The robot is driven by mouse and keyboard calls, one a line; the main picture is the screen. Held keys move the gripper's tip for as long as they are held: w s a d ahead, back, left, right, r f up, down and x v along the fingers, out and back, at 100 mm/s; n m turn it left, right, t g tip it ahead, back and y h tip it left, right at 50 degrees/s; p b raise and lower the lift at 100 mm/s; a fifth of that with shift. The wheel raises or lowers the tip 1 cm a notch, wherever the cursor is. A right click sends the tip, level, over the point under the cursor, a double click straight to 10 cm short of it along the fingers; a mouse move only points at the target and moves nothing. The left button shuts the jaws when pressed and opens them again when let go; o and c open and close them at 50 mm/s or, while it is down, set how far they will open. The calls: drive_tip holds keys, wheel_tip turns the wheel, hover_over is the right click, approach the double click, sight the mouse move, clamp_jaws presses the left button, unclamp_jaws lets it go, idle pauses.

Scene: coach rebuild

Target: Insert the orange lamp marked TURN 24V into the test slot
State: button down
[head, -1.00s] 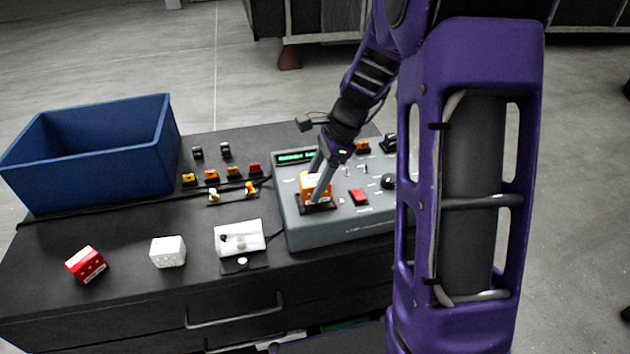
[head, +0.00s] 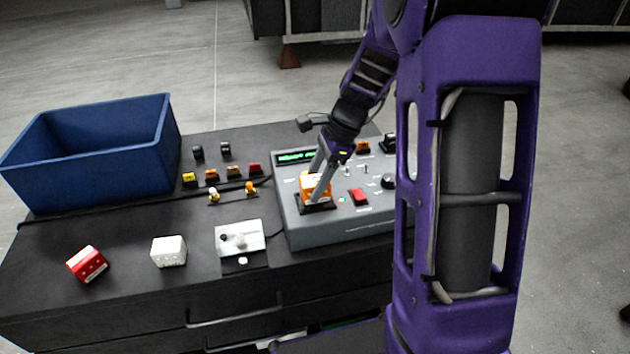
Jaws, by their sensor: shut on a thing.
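My gripper (head: 317,187) is shut on the orange lamp (head: 308,189) over the grey test unit (head: 340,227). The lamp sits at the dark test slot (head: 318,209) on the unit's left side, with its lower end at the slot. I cannot tell how deep it is in. The fingers hide part of the lamp, and its marking is too small to read. The unit has a lit green display (head: 296,157) and a red switch (head: 358,197).
A blue bin (head: 95,155) stands at the back left. A red block (head: 88,263), a white block (head: 168,251) and a white tray-like fixture (head: 238,237) are at the front. Several small coloured parts lie behind them.

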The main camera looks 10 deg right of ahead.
drive_tip(key=shift+f, duration=0.65)
idle(0.6)
drive_tip(key=shift+c, duration=2.4)
unclamp_jaws()
drive_tip(key=v, duration=1.1)
drive_tip(key=shift+d, duration=0.1)
